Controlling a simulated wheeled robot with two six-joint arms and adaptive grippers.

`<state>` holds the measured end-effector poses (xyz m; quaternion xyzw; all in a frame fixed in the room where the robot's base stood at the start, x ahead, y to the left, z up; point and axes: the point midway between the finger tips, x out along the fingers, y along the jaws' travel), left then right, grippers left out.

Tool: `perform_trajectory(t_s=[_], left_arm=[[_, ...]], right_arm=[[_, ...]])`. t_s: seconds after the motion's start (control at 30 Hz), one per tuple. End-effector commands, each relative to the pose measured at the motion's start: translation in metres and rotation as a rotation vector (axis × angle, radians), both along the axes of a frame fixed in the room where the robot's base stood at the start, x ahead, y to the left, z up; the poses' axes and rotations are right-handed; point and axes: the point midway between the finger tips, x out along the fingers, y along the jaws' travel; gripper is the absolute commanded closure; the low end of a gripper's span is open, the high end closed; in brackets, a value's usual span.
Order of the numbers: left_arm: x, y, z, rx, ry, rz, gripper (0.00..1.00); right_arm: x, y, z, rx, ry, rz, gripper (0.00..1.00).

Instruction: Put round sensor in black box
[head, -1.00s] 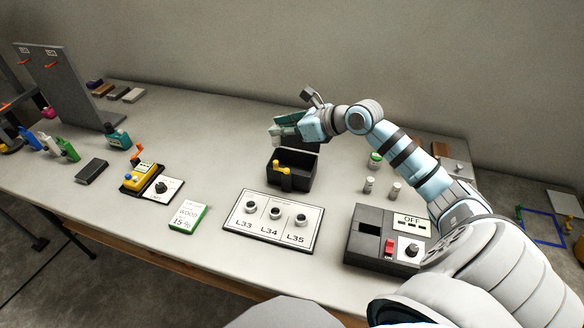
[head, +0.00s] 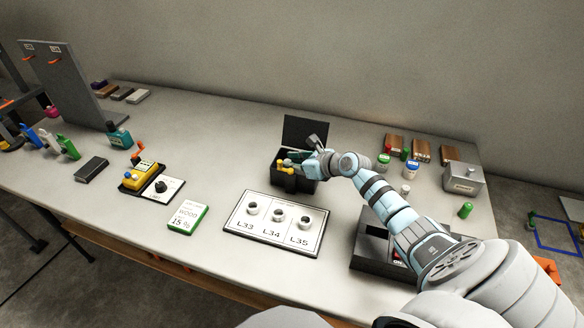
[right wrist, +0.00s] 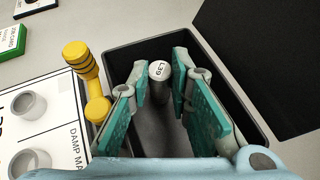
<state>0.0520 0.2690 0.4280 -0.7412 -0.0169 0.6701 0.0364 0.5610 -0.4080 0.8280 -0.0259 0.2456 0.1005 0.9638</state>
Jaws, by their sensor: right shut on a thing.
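The round sensor (right wrist: 158,71) is a small grey cylinder with a white top marked L39, seen in the right wrist view. The black box (head: 283,180) stands in the middle of the table with its lid (head: 308,132) raised at the back. Its walls also show in the right wrist view (right wrist: 120,54). My right gripper (head: 303,158) is over the box, reaching down into its opening. The sensor is hidden in the head view. My left gripper is out of view.
A yellow fitting (right wrist: 82,68) is at the box's front side. A white L33–L35 board (head: 270,240) with several grey sockets lies in front. A black switch unit (head: 370,250) is partly behind my arm. Small bottles (head: 408,170) and a grey metal box (head: 463,180) stand to the right.

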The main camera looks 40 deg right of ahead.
Motion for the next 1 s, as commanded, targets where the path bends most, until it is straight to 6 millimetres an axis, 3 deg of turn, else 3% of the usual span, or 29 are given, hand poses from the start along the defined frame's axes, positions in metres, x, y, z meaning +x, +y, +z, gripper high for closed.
perform_trajectory(t_s=[0.3,0.33,0.4,0.77,1.0], left_arm=[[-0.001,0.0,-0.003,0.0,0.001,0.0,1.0],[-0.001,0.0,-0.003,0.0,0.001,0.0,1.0],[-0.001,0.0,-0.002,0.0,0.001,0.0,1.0],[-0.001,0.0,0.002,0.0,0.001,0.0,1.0],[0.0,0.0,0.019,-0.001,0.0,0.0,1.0]], right_arm=[[0.0,0.0,-0.004,-0.001,0.0,0.0,1.0],[0.0,0.0,-0.004,-0.001,0.0,0.0,0.8],[0.0,0.0,-0.004,-0.001,0.0,0.0,0.73],[-0.001,-0.001,0.001,-0.001,0.0,0.0,0.73],[-0.036,-0.009,0.021,-0.006,0.004,0.001,0.73]])
